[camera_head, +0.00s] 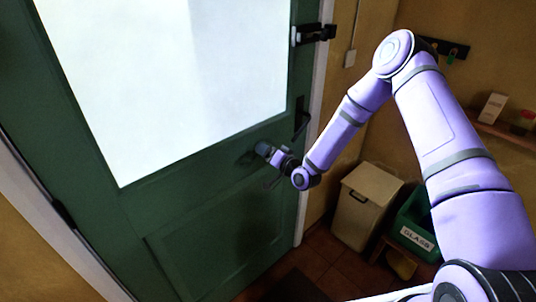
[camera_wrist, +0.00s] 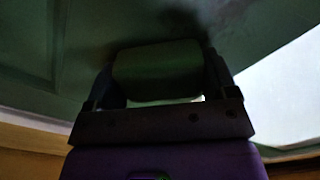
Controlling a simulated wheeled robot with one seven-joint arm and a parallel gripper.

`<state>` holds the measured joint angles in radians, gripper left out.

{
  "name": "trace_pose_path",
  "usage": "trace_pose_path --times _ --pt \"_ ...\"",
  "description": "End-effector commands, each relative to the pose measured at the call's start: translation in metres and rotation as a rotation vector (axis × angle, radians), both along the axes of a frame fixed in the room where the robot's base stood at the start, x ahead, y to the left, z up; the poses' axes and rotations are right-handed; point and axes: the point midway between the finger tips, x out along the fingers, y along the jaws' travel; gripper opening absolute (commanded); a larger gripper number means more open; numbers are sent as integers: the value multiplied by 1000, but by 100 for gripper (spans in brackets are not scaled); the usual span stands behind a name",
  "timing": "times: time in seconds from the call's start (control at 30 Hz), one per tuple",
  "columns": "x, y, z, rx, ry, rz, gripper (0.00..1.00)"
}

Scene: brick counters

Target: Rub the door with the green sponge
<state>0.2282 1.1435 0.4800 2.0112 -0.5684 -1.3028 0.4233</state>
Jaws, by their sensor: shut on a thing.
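The green door (camera_head: 215,208) with a large white pane (camera_head: 180,80) fills the left and middle of the head view. Its green surface (camera_wrist: 50,45) also fills the upper part of the wrist view. My gripper (camera_head: 268,152) is at the door, below the pane and left of the dark handle (camera_head: 301,118). In the wrist view my gripper (camera_wrist: 158,85) is shut on the green sponge (camera_wrist: 157,72), which looks dark in the shade. The sponge is very near the door face; I cannot tell for sure whether it touches. In the head view the sponge is too small to make out clearly.
A dark latch (camera_head: 313,34) sits at the door's upper right edge. A shelf (camera_head: 507,134) with small items is at the far right.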

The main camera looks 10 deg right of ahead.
Motion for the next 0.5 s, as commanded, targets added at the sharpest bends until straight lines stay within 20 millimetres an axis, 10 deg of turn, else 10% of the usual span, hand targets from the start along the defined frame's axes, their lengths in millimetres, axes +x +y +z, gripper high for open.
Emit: trace_pose_path --times 0.5 --pt "-21 27 -1 0 3 2 60"
